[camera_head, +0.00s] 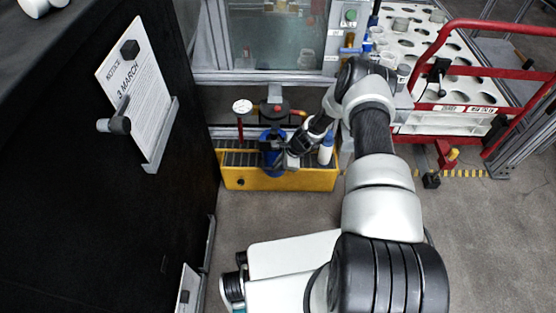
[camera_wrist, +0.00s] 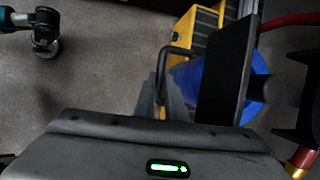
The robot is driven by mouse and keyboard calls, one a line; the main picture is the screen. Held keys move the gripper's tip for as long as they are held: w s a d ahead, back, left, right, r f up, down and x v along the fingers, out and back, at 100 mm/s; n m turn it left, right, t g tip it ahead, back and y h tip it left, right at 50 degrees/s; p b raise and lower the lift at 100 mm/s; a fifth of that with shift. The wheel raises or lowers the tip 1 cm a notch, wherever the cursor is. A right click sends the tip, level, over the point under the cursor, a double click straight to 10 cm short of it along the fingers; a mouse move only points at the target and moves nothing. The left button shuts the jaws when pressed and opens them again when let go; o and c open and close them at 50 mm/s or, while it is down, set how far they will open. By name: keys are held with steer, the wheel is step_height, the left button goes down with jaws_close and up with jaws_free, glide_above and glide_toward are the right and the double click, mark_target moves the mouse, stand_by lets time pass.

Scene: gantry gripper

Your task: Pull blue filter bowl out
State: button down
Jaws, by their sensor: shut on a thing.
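I cannot tell whether the bowl's top still touches the filter head.
A dark cabinet (camera_head: 110,200) fills the left. A red-railed rack (camera_head: 440,60) stands at the right. The grey floor (camera_head: 280,215) in front of the tray is clear.

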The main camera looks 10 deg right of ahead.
steer(key=shift+s, duration=0.45)
steer(key=c, duration=1.8)
jaws_free()
steer(key=shift+a, duration=0.1)
steer(key=p+v, duration=0.4)
steer(key=v, duration=1.3)
steer(key=shift+r, duration=0.2)
